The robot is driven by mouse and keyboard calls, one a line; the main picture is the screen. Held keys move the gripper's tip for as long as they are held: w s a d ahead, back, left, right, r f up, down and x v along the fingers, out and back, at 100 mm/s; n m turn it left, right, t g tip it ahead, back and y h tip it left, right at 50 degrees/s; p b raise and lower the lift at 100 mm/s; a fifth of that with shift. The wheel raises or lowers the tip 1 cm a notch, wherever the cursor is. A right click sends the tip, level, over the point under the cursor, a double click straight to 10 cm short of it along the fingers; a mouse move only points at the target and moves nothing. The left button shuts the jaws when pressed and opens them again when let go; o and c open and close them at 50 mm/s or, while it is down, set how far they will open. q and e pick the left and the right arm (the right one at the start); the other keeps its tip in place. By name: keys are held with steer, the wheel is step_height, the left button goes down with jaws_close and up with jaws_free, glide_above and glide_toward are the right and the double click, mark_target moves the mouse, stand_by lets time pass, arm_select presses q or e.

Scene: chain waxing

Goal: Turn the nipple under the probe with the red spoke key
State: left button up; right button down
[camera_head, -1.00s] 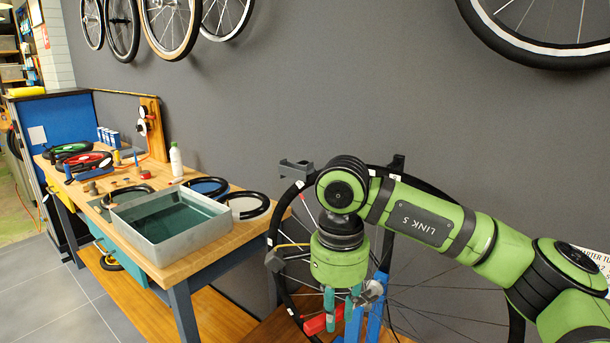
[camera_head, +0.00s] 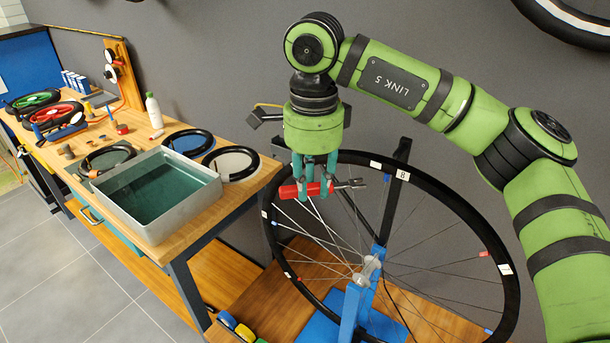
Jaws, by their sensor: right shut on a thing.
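My right gripper (camera_head: 315,192) comes down from above, its fingers shut on the red spoke key (camera_head: 289,191). The key lies roughly level, its silver head (camera_head: 350,184) pointing right. In the picture the key is in front of the upper left part of the black-rimmed wheel (camera_head: 458,208); I cannot tell whether its head touches a spoke or nipple. The wheel stands on a blue stand (camera_head: 352,306). A dark bracket (camera_head: 265,115) with a yellow cable shows left of the gripper; I cannot tell whether it is the probe. My left gripper is not in view.
A wooden workbench (camera_head: 236,195) at the left bears a grey water tray (camera_head: 208,178), black tyre rings, a white bottle (camera_head: 153,109) and red and green coiled items. Small coloured rollers (camera_head: 228,321) lie low on the wooden platform. A dark upright (camera_head: 395,190) stands behind the wheel.

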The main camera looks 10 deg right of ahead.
mark_target(354, 184)
steer(key=d, duration=0.1)
steer(key=w+d, duration=0.1)
steer(key=shift+d+f, duration=0.3)
steer(key=shift+d, duration=0.25)
steer(key=d, duration=0.1)
steer(key=d+n, duration=0.1)
steer(key=d, duration=0.1)
steer(key=shift+s+f+n+b, duration=0.1)
steer(key=shift+s+n+b, duration=0.2)
steer(key=shift+s+b, duration=0.1)
steer(key=shift+s+d+n, duration=0.25)
steer(key=shift+s+n, duration=0.65)
steer(key=shift+n, duration=0.3)
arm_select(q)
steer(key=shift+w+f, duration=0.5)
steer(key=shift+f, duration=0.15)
arm_select(e)
steer(key=s+d+n, duration=0.8)
steer(key=s+n, duration=0.4)
steer(key=n, duration=0.3)
steer(key=shift+d, duration=0.4)
